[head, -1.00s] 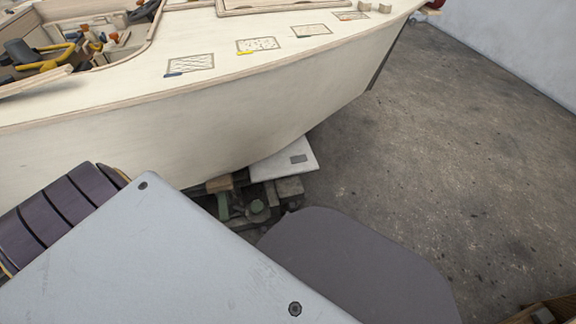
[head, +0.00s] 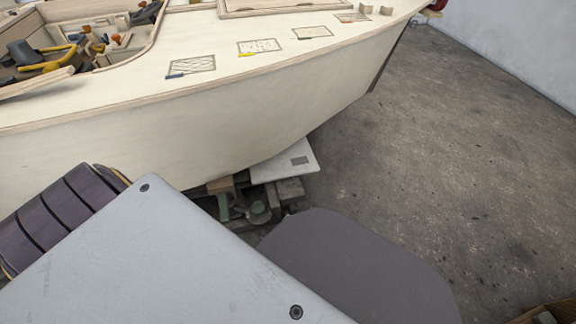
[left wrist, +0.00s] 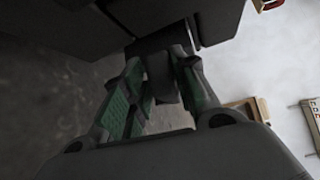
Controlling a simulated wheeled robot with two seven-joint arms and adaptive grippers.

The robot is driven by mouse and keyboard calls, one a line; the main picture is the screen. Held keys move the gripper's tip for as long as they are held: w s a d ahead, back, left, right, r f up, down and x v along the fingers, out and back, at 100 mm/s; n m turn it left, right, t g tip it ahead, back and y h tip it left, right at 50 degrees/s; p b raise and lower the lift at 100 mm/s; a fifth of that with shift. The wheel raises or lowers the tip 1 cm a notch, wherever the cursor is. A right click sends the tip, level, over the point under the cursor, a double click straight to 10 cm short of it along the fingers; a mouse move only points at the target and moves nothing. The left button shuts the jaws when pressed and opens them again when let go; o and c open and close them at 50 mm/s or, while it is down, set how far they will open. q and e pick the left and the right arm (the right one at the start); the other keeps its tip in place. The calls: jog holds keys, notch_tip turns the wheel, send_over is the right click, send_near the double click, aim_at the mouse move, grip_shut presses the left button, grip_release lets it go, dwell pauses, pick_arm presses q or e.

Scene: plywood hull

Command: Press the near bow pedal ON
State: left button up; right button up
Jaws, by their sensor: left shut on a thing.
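No pedal can be made out for certain in these views. A white plate (head: 284,159) with a small grey square lies low under the near side of the pale plywood hull (head: 200,130); I cannot tell whether it is the pedal. My left gripper (left wrist: 160,92) shows in the left wrist view, with green-padded fingers closed on a dark thing (left wrist: 161,78) that is too dim to identify. The head view does not show the left gripper. My right gripper is in neither view.
Dark blocks and green parts (head: 257,212) sit below the hull. Patterned panels (head: 191,66) line the deck, with dark and yellow items (head: 50,66) in the cockpit at left. Bare concrete floor (head: 465,150) lies open to the right, up to a white wall (head: 530,45).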

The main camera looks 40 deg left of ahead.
pick_arm(q)
jog(key=o, duration=0.9)
jog(key=shift+w+r, duration=0.4)
jog(key=shift+c, duration=0.2)
jog(key=shift+s+d+f, duration=0.1)
jog(key=shift+s, duration=0.1)
jog(key=shift+s+f, duration=0.1)
jog(key=shift+r, duration=0.3)
